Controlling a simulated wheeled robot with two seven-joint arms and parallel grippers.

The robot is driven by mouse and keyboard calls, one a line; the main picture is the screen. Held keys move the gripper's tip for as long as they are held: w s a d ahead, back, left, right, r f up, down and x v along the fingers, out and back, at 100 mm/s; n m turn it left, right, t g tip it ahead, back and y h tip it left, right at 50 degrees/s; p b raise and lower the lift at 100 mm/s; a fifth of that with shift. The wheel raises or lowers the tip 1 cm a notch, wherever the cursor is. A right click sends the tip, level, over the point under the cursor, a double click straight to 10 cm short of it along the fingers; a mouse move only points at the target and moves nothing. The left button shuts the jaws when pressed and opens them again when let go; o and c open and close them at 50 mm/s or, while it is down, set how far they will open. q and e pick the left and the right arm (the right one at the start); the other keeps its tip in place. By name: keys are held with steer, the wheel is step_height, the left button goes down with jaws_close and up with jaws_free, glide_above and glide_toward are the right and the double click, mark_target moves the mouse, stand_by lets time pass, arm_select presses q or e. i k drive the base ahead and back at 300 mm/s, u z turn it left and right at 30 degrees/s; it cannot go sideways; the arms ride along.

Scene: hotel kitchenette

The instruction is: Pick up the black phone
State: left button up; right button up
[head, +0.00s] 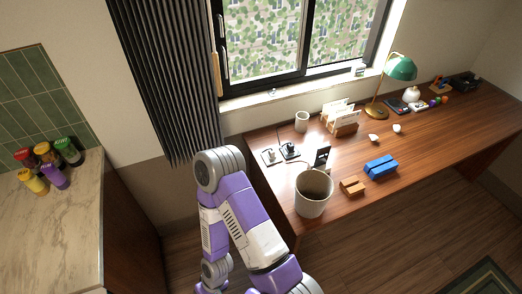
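A small upright black thing (322,156), which looks like the black phone on a stand, is on the wooden desk (350,205), just behind a large white bin-like cup. A bulkier black object (464,81), perhaps a desk telephone, sits at the desk's far right end; it is too small to tell. One of my purple and white arms rises from the bottom middle, bends in front of the desk's left end and drops back down. Its gripper is out of the picture, and my other gripper does not show.
The cup (313,196) stands at the desk's front left edge. Blue (380,167) and brown (352,187) blocks lie to its right. Behind are a small white cup (301,121), a letter rack (340,119) and a green lamp (400,68). Bottles (55,176) stand on the left counter (60,230).

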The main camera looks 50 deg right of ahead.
mark_target(321, 157)
steer(key=u, duration=1.4)
steer(key=k, duration=1.65)
steer(key=z, duration=1.5)
